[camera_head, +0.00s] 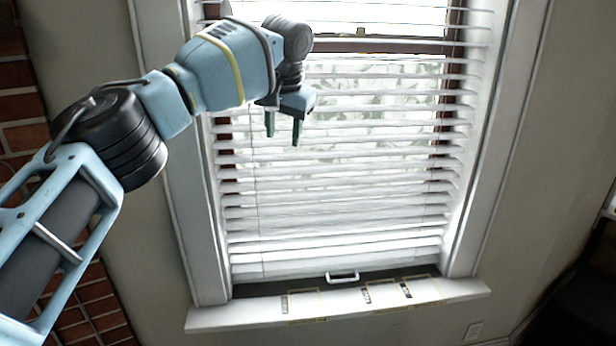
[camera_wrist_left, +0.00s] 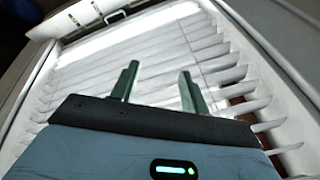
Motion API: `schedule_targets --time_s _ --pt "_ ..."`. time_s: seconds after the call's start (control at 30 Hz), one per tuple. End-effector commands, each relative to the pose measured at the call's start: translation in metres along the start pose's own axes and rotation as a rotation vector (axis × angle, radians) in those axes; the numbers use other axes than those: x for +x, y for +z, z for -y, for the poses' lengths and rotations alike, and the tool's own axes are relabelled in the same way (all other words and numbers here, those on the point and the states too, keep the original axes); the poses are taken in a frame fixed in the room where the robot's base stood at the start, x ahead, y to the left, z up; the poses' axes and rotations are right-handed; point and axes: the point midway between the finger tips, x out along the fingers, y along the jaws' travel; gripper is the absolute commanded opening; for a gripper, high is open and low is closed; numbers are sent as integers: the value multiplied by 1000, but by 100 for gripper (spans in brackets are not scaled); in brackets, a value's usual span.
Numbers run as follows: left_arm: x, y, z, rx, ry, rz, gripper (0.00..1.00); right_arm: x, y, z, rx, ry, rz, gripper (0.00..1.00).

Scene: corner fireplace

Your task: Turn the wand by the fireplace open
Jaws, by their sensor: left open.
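White slatted blinds (camera_head: 350,190) hang in the window, with the slats tilted partly open. They also fill much of the left wrist view (camera_wrist_left: 110,75). A thin vertical line (camera_head: 256,205) runs down the left part of the blinds; I cannot tell whether it is the wand or a cord. My left gripper (camera_head: 283,138) is in front of the upper left of the blinds, its two fingers pointing down. In the left wrist view the gripper (camera_wrist_left: 159,68) is open, with nothing seen between the fingers. My right gripper is not in view.
A white sill (camera_head: 250,312) juts out below the window, with several small dark marked items on it. A white handle (camera_head: 343,277) sits at the window's bottom. Red brickwork (camera_head: 100,300) is at the left. A dark object (camera_head: 575,290) stands at the lower right.

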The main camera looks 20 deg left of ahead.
Motion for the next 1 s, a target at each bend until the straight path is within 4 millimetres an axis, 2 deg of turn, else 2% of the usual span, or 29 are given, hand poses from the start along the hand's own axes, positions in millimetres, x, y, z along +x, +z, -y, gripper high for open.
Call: schedule_targets --time_s 0.1,0.53,0.73,1.0 --pt "19 0 -12 28 7 5 45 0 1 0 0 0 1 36" --pt "76 3 -53 119 39 2 45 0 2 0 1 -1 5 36" --pt "92 5 -65 144 50 -2 45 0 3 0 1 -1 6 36" --pt "96 6 -69 153 54 -4 45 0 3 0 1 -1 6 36"
